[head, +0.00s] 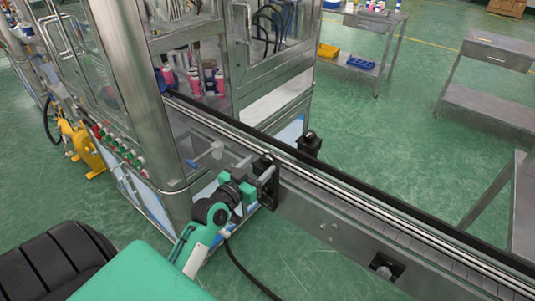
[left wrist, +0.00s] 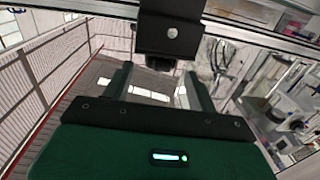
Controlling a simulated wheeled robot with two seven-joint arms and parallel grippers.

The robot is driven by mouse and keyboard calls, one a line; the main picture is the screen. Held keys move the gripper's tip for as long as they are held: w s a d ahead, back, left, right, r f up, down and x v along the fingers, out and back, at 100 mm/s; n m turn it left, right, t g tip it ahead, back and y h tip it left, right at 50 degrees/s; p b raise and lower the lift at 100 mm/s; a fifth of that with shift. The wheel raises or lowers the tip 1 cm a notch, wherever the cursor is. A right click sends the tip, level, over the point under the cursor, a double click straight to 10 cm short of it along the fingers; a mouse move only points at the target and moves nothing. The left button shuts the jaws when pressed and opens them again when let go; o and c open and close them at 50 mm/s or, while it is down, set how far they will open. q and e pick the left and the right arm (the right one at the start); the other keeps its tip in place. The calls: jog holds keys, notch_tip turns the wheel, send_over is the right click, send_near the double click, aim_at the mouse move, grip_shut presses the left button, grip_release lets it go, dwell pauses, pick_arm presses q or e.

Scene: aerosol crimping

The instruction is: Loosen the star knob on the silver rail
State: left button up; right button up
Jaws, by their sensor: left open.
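The silver rail (head: 370,203) runs diagonally from the machine to the lower right in the head view. A black clamp block (head: 265,163) sits on its near side, beside my left gripper (head: 264,178). In the left wrist view the block (left wrist: 171,30) hangs from the rail and bears a round silver screw head. A small dark knob-like part (left wrist: 163,64) shows under the block; its star shape cannot be made out. My left gripper (left wrist: 158,88) is open, with its two fingers apart on either side below this part. I cannot tell whether they touch it. My right gripper is not in view.
A second black block (head: 310,144) stands on the rail's far side. A black bracket (head: 386,267) with a round sensor-like part sits farther along the near side. The glass-and-steel machine (head: 130,80) stands close on the left. Green floor (head: 300,250) is open in front.

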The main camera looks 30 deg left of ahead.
aim_at(263, 162)
pick_arm(q)
jog(key=shift+w+p, duration=0.55)
jog(key=shift+w, duration=2.05)
